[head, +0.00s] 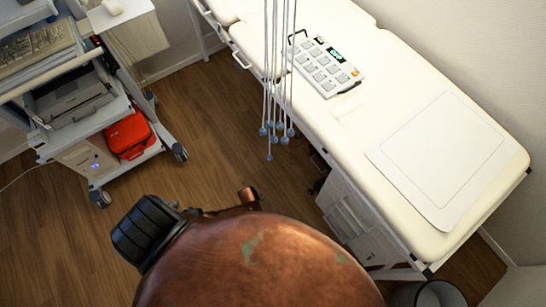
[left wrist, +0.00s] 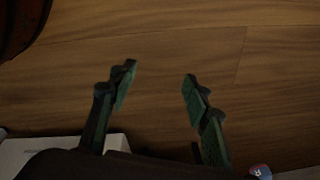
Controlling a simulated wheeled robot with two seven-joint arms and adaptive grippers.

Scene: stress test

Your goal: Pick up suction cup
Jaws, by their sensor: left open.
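Several small blue-grey suction cups (head: 284,140) hang in a cluster on thin pale cables in the head view, in front of the near side of the couch. One hangs a little lower than the others. My left gripper (left wrist: 158,85) is open in the left wrist view, with two dark green fingers apart over wooden floor and nothing between them. A small round pale-blue thing (left wrist: 260,171) shows at the bottom edge of that view; I cannot tell if it is a suction cup. I cannot make out either gripper's fingers in the head view.
A cream couch (head: 400,75) carries a keypad box (head: 325,66) and a flat white pad (head: 440,145). A cart (head: 75,110) with devices and a red case (head: 129,134) stands at left. A bin (head: 440,293) stands at lower right. Wooden floor (head: 210,120) between is clear.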

